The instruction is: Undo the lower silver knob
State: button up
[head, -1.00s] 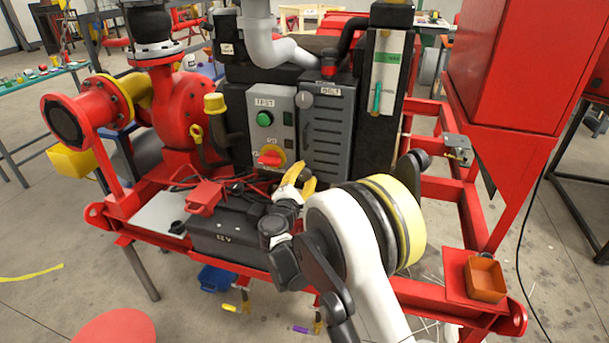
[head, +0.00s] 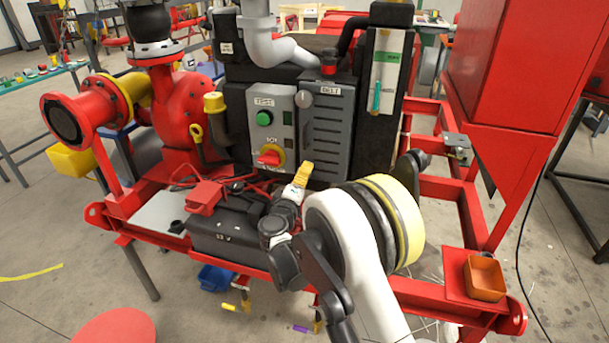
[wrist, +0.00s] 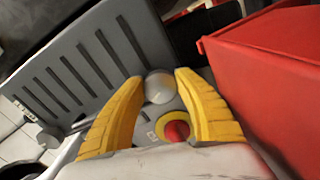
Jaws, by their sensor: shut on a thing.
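The grey slotted belt guard (head: 328,130) stands upright on the skid, closed against its housing. The upper silver knob (head: 304,99) sits at its top left corner; it also shows at the left in the wrist view (wrist: 47,138). The lower silver knob (wrist: 160,88) is between my yellow fingertips in the wrist view, at the guard's lower edge. My gripper (head: 303,172) is shut on this knob and hides it in the head view.
The grey control panel (head: 284,110) with a green button and a red rotary switch (head: 270,156) is close left of my gripper. A black battery (head: 228,232) lies below. An orange tray (head: 485,279) is on the right.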

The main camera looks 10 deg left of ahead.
jog(key=shift+m, duration=0.9)
jog(key=o, duration=1.2)
